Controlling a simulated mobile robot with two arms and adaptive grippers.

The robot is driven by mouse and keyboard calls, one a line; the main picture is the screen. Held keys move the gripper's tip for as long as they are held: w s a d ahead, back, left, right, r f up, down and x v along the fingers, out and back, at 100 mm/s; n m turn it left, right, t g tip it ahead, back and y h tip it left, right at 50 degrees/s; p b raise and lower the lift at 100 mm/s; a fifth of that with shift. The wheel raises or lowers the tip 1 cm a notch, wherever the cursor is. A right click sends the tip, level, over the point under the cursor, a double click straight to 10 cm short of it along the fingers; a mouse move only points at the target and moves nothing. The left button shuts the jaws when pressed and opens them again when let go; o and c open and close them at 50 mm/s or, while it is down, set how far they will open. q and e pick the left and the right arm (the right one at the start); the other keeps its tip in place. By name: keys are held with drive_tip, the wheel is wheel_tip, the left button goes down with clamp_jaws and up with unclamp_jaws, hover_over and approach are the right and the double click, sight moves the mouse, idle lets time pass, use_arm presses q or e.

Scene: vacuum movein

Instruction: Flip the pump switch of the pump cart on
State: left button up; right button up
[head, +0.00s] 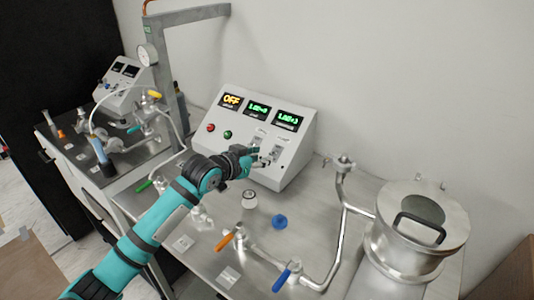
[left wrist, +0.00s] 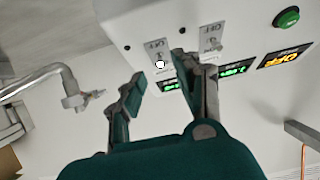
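The pump cart's light grey control box (head: 255,130) has three lit displays; the leftmost reads OFF (head: 231,101) in orange and the other two show green digits. Two toggle switches with OFF labels sit low on its panel. In the left wrist view, upside down, one switch (left wrist: 160,63) has a pale tip and the other (left wrist: 213,43) is beside it. I cannot read which one is the pump's. My left gripper (head: 261,156) is at the panel, its fingers (left wrist: 160,70) apart and empty, around the pale-tipped switch's position in the picture. Contact cannot be told. My right gripper is not in view.
A red button (head: 211,127) and green button (head: 228,134) are left of the switches. Steel piping with a blue-handled valve (head: 287,277) and an orange-handled valve (head: 226,241) runs to a lidded steel chamber (head: 415,230). A blue cap (head: 280,222) lies on the cart top.

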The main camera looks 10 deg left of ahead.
sight(272, 154)
use_arm(q)
drive_tip(key=shift+x, duration=2)
clamp_jaws()
